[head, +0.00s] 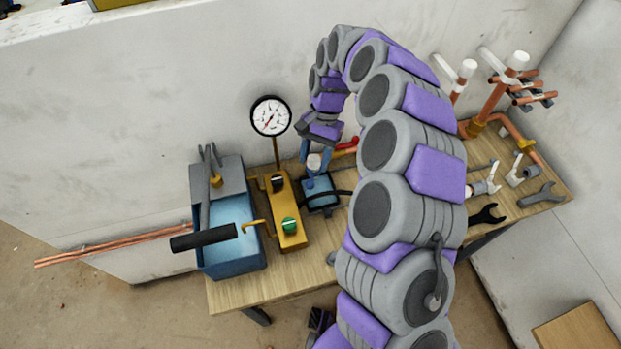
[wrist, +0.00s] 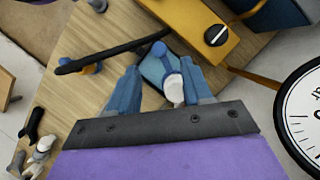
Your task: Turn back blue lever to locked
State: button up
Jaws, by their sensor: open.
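The blue lever (wrist: 166,60) shows in the wrist view as a short arm with a rounded end, beside a white cap (wrist: 174,91). It is on or just over a small blue box (head: 320,196). In the head view the lever (head: 310,181) is small and partly hidden. My gripper (head: 314,162) points down above the white cap. In the wrist view my gripper (wrist: 166,76) is open, with one blue finger on each side of the cap and lever. I cannot tell whether either finger touches them. The locked mark is not visible.
A yellow block (head: 286,212) with a green knob and a dial gauge (head: 270,117) stand left of my gripper. A large blue box (head: 229,235) with a black-handled lever is further left. A red handle (head: 347,145) is close at right.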

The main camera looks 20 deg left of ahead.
aim_at(310, 182)
jog(key=b+x, duration=0.1)
jog(key=x, duration=0.5)
jog(key=shift+s+f, duration=0.15)
jog(key=shift+f, duration=0.25)
jog(key=shift+c, duration=0.3)
grip_shut()
